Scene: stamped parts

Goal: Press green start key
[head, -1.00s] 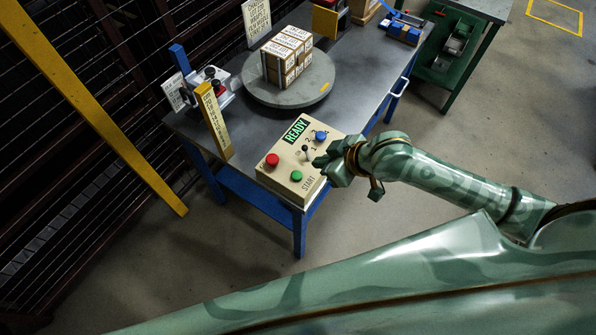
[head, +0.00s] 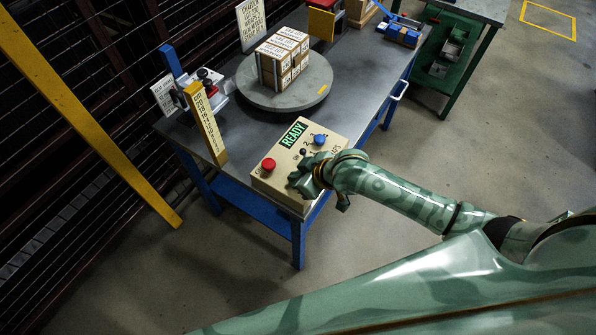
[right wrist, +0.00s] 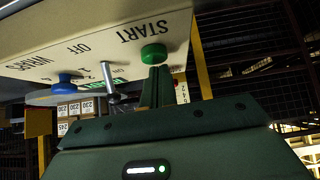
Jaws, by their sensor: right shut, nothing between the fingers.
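The cream control box (head: 272,184) stands at the near corner of the grey table. The green start key (right wrist: 153,54) shows in the right wrist view beside the word START. In the head view my right gripper covers it. My right gripper (head: 293,183) is shut and empty, over the near side of the box. In the right wrist view its fingertips (right wrist: 158,70) are right at the green key; I cannot tell whether they touch it. The box's display reads READY (head: 293,132). My left gripper is not in view.
A red button (head: 268,165), a blue knob (head: 320,139) and a small lever (right wrist: 109,80) are on the same box. A yellow post (head: 206,122) stands to its left. Behind it, boxes (head: 280,62) sit on a round turntable (head: 262,98).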

